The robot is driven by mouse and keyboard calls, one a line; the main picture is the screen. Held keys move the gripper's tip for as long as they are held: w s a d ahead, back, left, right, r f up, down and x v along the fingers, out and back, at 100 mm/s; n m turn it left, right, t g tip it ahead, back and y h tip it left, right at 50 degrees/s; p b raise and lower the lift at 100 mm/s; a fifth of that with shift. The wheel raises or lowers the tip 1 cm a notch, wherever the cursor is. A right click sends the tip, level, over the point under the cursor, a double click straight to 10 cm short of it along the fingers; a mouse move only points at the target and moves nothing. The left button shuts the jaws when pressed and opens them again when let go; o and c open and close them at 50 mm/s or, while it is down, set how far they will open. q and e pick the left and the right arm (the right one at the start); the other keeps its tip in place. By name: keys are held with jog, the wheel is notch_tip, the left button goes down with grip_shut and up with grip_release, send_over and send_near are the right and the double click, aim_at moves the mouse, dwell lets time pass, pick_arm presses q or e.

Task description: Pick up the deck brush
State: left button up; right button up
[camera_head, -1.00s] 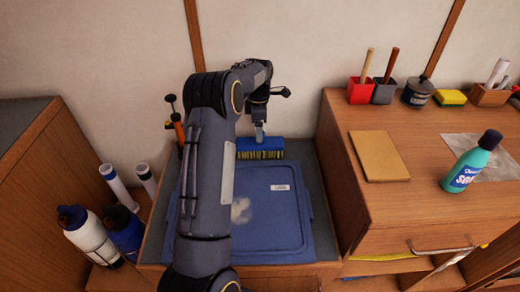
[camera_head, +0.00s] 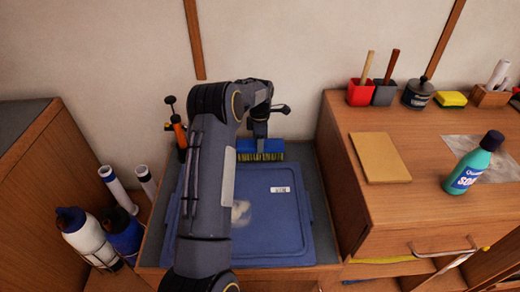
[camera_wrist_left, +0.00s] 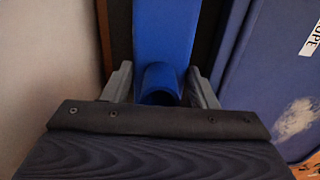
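The deck brush (camera_head: 262,156) has a blue block and yellow bristles and lies at the back of the dark recessed surface. My left gripper (camera_head: 260,139) is down over its middle from above, with its fingertips hidden in the head view. In the left wrist view the brush's blue block (camera_wrist_left: 165,30) and round socket sit between the two grey fingers (camera_wrist_left: 160,75). No lift off the surface shows. My right gripper is not in view.
A blue lid or tray (camera_head: 265,250) lies just in front of the brush. An orange-handled tool (camera_head: 179,132) stands to the left. A wooden cabinet (camera_head: 440,205) rises on the right, with a soap bottle (camera_head: 472,163) on top.

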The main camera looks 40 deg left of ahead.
pick_arm(q)
jog(key=c, duration=0.4)
jog(key=shift+c, duration=0.2)
jog(key=shift+r, duration=0.1)
jog(key=shift+r, duration=0.55)
notch_tip(320, 180, up, 3)
jog(key=shift+s+d+f, duration=0.1)
jog(key=shift+d+f, duration=0.05)
jog(key=shift+f, duration=0.05)
jog(key=s+d+r, duration=0.9)
jog(key=shift+s+d+p, duration=0.3)
jog(key=shift+d, duration=0.1)
